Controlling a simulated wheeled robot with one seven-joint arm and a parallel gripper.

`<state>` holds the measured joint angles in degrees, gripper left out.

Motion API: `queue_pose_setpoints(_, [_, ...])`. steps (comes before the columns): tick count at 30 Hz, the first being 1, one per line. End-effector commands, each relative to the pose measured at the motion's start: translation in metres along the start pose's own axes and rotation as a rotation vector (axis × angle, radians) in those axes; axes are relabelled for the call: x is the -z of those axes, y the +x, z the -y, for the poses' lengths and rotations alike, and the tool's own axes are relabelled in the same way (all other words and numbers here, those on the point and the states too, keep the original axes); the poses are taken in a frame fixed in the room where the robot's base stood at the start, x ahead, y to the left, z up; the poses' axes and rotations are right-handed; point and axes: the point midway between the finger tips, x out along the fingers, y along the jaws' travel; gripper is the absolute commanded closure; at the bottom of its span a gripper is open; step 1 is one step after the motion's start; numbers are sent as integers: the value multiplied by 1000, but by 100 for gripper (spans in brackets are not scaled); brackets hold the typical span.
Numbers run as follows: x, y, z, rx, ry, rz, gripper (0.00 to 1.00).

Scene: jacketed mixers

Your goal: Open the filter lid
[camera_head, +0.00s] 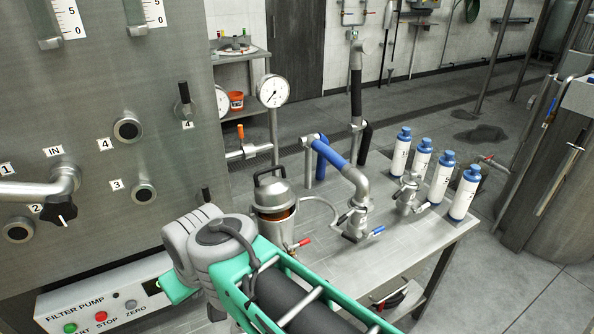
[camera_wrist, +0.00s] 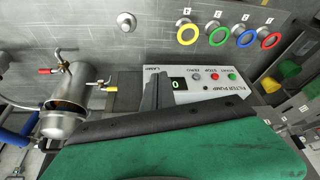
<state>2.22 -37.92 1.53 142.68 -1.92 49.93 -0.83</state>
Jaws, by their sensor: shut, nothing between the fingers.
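The filter (camera_head: 273,222) stands on the left part of the metal bench. Its domed metal lid (camera_head: 272,193) sits on top, with a dark arched handle (camera_head: 269,170) above it. In the wrist view the filter (camera_wrist: 72,83) is at the left, with the lid (camera_wrist: 62,125) towards the bottom of that view. My gripper (camera_wrist: 157,92) is shut and empty, in front of the filter pump box and apart from the filter. In the head view my arm covers the lower middle, and the gripper's fingertips cannot be made out there.
The filter pump box (camera_head: 105,296) sits below the steel panel (camera_head: 80,110) at the left. A blue-sleeved pipe (camera_head: 335,158) and valves stand right of the filter. Several blue-capped bottles (camera_head: 461,195) stand at the bench's right end. A red-handled valve (camera_head: 300,243) is low beside the filter.

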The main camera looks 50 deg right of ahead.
Motion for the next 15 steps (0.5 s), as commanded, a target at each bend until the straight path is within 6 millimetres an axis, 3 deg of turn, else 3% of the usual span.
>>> queue_pose_setpoints(5, [24,52,-44,36,-20,-140,100])
queue_pose_setpoints(9, [50,81,-108,53,-9,-377,100])
queue_pose_setpoints(12, [58,80,-166,19,30,-586,100])
queue_pose_setpoints(15, [54,59,-227,-64,84,-802,100])
